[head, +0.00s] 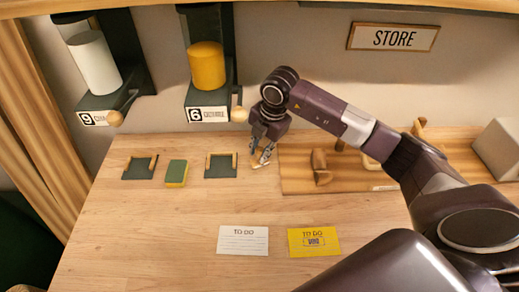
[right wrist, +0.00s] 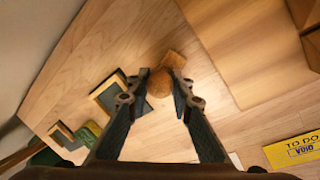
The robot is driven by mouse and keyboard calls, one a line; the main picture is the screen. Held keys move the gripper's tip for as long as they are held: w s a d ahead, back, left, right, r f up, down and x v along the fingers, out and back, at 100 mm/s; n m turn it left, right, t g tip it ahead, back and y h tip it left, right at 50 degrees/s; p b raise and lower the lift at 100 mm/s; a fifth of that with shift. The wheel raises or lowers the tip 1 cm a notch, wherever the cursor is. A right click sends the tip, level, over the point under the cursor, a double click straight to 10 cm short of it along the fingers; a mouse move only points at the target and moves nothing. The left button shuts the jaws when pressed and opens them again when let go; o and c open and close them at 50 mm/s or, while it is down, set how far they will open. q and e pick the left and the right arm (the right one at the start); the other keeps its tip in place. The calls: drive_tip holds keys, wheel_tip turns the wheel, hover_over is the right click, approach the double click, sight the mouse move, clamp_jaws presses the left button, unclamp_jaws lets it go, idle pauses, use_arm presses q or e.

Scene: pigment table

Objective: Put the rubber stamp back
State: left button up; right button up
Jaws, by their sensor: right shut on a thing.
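My right gripper (head: 263,160) is low over the table, between a dark pad and the wooden board. In the right wrist view its fingers (right wrist: 158,88) are closed on a wooden piece with a round knob, which looks like the rubber stamp (right wrist: 159,84). A square wooden block end (right wrist: 174,60) shows just beyond the knob. In the head view the fingers mostly hide the stamp, and I cannot tell whether it touches the table. The wooden board (head: 296,182) lies just right of the gripper, with brown wooden pieces (head: 320,168) on it. My left gripper is not in view.
Two dark pads with wooden edging (head: 139,167) (head: 221,166) lie left of the gripper, with a green and yellow sponge (head: 176,173) between them. Dispensers with a white (head: 94,62) and a yellow cylinder (head: 206,66) hang behind. White (head: 243,240) and yellow cards (head: 314,242) lie in front.

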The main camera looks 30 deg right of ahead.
drive_tip(key=shift+f, duration=0.2)
drive_tip(key=o, duration=0.9)
drive_tip(key=shift+r, duration=0.1)
drive_tip(key=shift+r, duration=0.15)
drive_tip(key=b+v, duration=0.3)
drive_tip(key=v, duration=0.9)
